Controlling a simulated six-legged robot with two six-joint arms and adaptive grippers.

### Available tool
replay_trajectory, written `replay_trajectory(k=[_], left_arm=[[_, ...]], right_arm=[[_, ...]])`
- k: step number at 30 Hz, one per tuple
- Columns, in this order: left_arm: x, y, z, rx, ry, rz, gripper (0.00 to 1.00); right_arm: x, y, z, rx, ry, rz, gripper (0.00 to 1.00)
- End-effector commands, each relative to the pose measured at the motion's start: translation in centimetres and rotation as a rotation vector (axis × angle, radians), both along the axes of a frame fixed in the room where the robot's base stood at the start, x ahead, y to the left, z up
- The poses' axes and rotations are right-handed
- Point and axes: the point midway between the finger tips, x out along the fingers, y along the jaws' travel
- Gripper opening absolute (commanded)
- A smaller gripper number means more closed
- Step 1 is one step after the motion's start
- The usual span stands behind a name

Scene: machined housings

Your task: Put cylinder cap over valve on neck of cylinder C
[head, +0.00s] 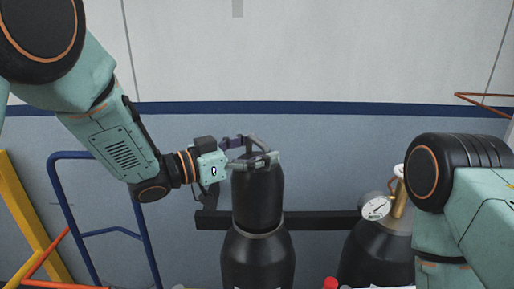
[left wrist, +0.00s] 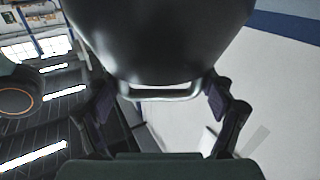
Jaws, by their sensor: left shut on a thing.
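A black cylinder cap (head: 258,195) stands upright over the top of a dark cylinder (head: 257,262). Its lower edge meets a grey ring at the cylinder's neck, and I cannot tell whether it is seated. The valve is hidden. No letter shows on this cylinder. My left gripper (head: 258,152) comes in from the left and is shut on the cap's top end. In the left wrist view the cap (left wrist: 160,38) fills the upper middle, with my left fingers (left wrist: 163,98) on either side of its end. My right gripper is out of view.
A second dark cylinder (head: 368,258) with a brass valve and round gauge (head: 375,207) stands to the right. A dark rail (head: 318,220) runs behind the cylinders. A blue tubular frame (head: 98,158) and a yellow beam (head: 28,222) stand at left. A red object (head: 330,283) shows at the bottom edge.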

Motion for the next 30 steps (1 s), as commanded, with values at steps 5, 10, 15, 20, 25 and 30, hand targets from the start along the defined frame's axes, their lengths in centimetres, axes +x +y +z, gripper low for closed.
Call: replay_trajectory(k=[5,10,15,20,25,30], left_arm=[[0.1,0.0,-0.2,-0.002,-0.004,0.0,0.19],[0.1,0.0,-0.6,-0.003,-0.003,0.0,0.19],[0.1,0.0,-0.8,-0.003,-0.003,0.0,0.85],[0.0,0.0,-0.8,-0.002,-0.002,0.0,0.99],[0.0,0.0,-0.9,-0.001,0.0,0.0,1.0],[-0.1,0.0,-1.1,0.001,0.004,0.0,1.0]], right_arm=[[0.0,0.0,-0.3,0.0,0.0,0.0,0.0],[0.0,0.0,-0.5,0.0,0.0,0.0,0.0],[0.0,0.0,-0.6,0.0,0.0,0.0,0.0],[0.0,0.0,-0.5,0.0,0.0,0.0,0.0],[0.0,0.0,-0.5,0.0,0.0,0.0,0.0],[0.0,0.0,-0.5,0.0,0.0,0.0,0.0]])
